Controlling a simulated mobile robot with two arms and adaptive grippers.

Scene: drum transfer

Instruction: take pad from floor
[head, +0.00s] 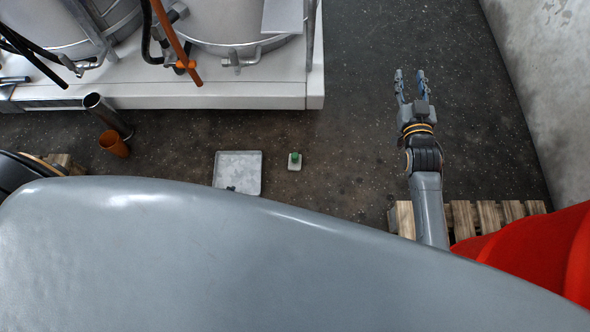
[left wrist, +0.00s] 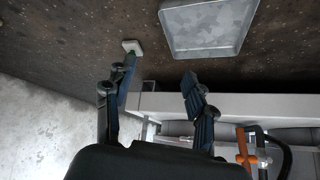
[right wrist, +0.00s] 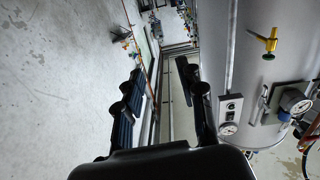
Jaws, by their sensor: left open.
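A small pale square pad with a green piece on top (head: 295,161) lies on the dark floor, right of a flat grey metal tray (head: 238,168). In the left wrist view the pad (left wrist: 132,47) shows just beyond the tip of the left-hand finger, and the tray (left wrist: 208,45) is at the upper right. My left gripper (left wrist: 158,76) is open with nothing between its fingers; the head view does not show its fingers. My right gripper (head: 410,84) is open and empty, right of the pad in the head view and away from it.
A white platform (head: 220,95) with steel drums stands behind the pad. An orange cup (head: 114,144) and a steel pipe (head: 108,116) are to the left. A wooden pallet (head: 487,213) and a concrete wall (head: 548,75) are at the right. Floor right of the pad is clear.

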